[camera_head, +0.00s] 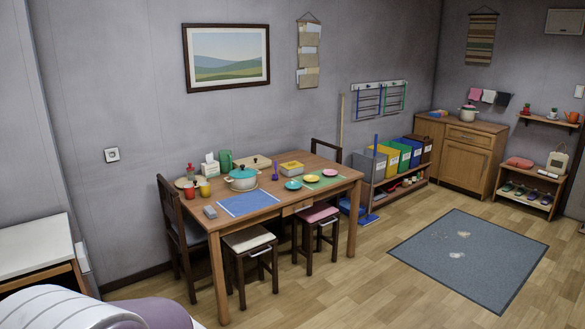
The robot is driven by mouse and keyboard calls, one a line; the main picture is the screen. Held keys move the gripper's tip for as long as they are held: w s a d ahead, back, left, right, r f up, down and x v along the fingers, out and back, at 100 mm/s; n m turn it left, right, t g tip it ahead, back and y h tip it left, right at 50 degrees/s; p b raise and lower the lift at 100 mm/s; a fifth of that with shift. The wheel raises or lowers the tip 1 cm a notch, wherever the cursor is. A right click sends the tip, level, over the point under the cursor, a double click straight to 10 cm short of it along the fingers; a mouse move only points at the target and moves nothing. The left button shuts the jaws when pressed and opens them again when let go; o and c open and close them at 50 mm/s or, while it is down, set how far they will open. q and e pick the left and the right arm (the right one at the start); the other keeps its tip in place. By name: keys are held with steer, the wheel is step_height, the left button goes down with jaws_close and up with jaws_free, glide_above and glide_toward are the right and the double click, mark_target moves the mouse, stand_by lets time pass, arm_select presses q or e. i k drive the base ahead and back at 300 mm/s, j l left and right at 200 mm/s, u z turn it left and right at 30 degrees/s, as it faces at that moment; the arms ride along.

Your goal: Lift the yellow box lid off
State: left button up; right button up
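Neither of my grippers is in the camera view, and nothing is touching the box.
The wooden table (335,180) also holds a turquoise pot (242,180), a purple upright object (275,172), several small coloured dishes and a blue mat (248,202). Stools (316,220) stand at its front. Open wooden floor lies between the table and a grey rug (468,255).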

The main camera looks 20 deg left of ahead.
mark_target(294, 165)
steer(key=i+u, duration=0.2)
steer(key=i, duration=2.05)
steer(key=i+j, duration=0.1)
steer(key=i, duration=0.95)
steer(key=i+z, duration=0.1)
steer(key=i, duration=1)
steer(key=i+j, duration=0.15)
steer(key=i, duration=0.9)
